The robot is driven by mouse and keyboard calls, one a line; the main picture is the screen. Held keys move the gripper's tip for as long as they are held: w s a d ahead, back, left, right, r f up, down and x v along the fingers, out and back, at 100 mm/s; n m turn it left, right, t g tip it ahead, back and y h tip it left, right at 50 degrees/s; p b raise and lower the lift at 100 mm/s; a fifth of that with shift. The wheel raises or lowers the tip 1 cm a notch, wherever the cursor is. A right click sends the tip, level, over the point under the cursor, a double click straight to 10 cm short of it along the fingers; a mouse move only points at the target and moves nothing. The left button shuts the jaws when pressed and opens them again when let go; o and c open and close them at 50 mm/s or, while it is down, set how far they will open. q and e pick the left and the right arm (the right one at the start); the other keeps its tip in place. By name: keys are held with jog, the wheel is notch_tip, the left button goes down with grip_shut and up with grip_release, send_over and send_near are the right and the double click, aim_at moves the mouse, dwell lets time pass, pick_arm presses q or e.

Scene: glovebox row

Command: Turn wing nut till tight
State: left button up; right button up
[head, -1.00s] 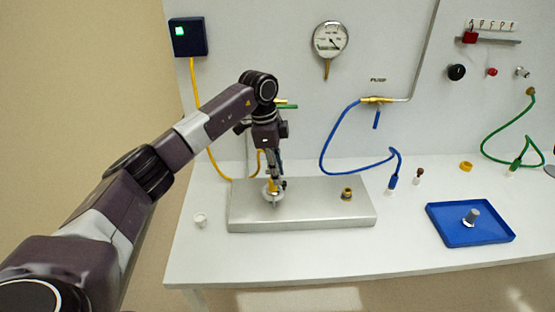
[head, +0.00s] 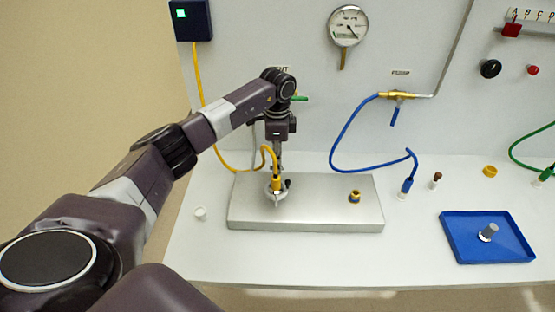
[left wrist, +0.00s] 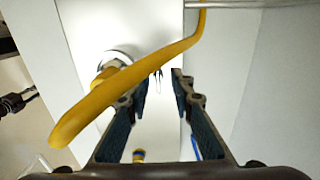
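A yellow hose ends in a yellow fitting (head: 277,184) held upright in a silver clamp (head: 276,194) on the left of the metal block. A small dark piece (head: 288,183) stands at the clamp's right side; I cannot make out the wing nut's wings clearly. My left gripper (head: 278,166) points down just above and behind the fitting, partly hidden by the hose. In the left wrist view my left gripper (left wrist: 164,75) has its fingers apart with nothing seen between them. The hose (left wrist: 120,88) crosses in front of them, with the clamp beyond, blurred. My right gripper is not in view.
The metal block (head: 325,212) also bears a brass fitting (head: 355,196). A white cap (head: 200,213) lies left of it. A blue tray (head: 460,238) with a grey part (head: 488,233) is at right. A blue hose (head: 337,140) hangs behind. The bench front is clear.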

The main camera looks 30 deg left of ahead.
pick_arm(q)
jog(key=shift+s, duration=0.25)
jog(key=shift+c, duration=0.5)
jog(key=shift+w+f, duration=0.1)
grip_shut()
